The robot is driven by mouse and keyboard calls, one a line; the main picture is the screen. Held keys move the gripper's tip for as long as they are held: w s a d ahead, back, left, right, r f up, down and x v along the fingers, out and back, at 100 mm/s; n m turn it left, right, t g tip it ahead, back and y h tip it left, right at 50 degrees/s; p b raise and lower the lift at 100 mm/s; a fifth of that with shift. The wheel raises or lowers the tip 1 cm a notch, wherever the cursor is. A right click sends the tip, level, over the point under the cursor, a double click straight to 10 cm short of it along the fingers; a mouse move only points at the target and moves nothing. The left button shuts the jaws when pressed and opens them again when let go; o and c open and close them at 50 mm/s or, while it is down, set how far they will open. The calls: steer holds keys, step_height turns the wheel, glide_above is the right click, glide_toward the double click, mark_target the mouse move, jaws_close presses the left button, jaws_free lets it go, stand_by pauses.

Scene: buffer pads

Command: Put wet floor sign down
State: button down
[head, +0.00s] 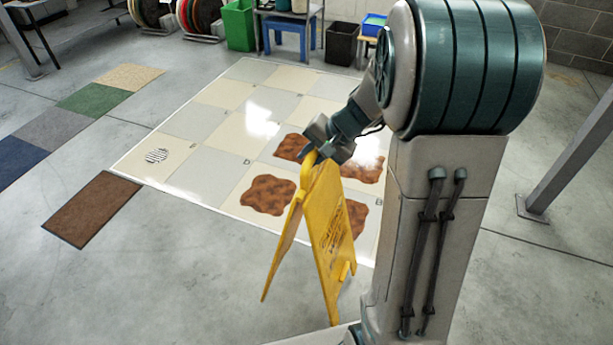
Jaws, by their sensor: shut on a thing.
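The yellow wet floor sign (330,230) is an A-frame with its two panels spread apart. It hangs upright from my gripper (316,152), which is shut on the top of the sign. In the head view the sign overlaps the near right edge of the tiled floor patch (210,122). I cannot tell for sure how far its feet are from the floor. My arm hides part of the floor to the right of the sign.
Brown stains (268,194) lie on the tiled patch behind the sign. A brown mat (93,208) and a drain (156,156) are to the left. A green bin (239,25) and blue stool (291,37) stand at the back. A grey post (570,160) rises at right. The front left floor is clear.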

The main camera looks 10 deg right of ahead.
steer(key=shift+s+a+f, duration=0.25)
steer(key=shift+a+f, duration=0.25)
steer(key=shift+a, duration=0.15)
steer(key=shift+f+b, duration=0.8)
steer(key=shift+f, duration=1.1)
steer(key=shift+f+b, duration=0.6)
steer(key=shift+b, duration=0.15)
steer(key=c, duration=1.3)
jaws_free()
steer(key=shift+d+f, duration=0.1)
